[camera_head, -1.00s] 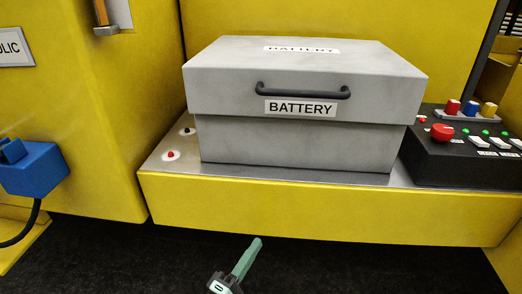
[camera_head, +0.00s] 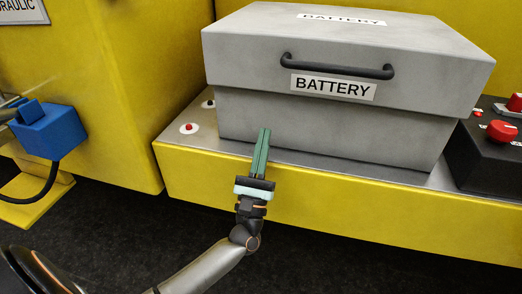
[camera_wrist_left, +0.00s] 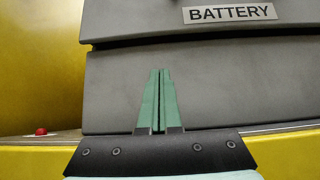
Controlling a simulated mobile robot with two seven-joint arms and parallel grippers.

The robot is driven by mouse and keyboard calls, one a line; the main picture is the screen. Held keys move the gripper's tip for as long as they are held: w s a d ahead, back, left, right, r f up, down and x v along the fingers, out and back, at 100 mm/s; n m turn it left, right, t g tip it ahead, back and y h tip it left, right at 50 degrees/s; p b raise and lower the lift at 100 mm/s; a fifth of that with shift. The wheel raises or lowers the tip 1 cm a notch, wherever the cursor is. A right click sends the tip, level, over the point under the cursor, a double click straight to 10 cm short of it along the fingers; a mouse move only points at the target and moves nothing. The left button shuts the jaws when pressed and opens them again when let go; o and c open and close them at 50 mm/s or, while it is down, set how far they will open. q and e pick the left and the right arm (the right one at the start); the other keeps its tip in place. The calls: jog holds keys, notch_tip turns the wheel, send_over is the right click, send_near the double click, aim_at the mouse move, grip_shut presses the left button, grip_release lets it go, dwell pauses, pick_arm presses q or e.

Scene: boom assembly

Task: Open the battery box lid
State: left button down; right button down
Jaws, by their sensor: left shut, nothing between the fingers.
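The grey battery box (camera_head: 330,130) stands on a metal shelf with its lid (camera_head: 345,45) closed. A dark bar handle (camera_head: 338,67) is on the lid's front, above a white BATTERY label. My left gripper (camera_head: 264,131) points up in front of the box's lower left front, below the handle. Its green fingers are together and empty. In the left wrist view the fingers (camera_wrist_left: 159,72) stand before the box's lower front (camera_wrist_left: 220,85), under the lid's edge (camera_wrist_left: 135,22). Whether they touch the box I cannot tell. My right gripper is not in view.
A black control box (camera_head: 487,150) with a red button stands right of the battery box. A blue connector (camera_head: 48,130) with a black cable is at the left. Red and white terminals (camera_head: 189,128) sit on the shelf's left end. Yellow panels surround the shelf.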

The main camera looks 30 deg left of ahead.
aim_at(267, 108)
pick_arm(q)
jog(key=p+x, duration=0.1)
jog(key=x, duration=0.3)
jog(key=shift+r, duration=0.2)
notch_tip(267, 108, up, 2)
jog(key=shift+r+p, duration=0.2)
jog(key=shift+p, duration=0.65)
jog(key=shift+r, duration=0.55)
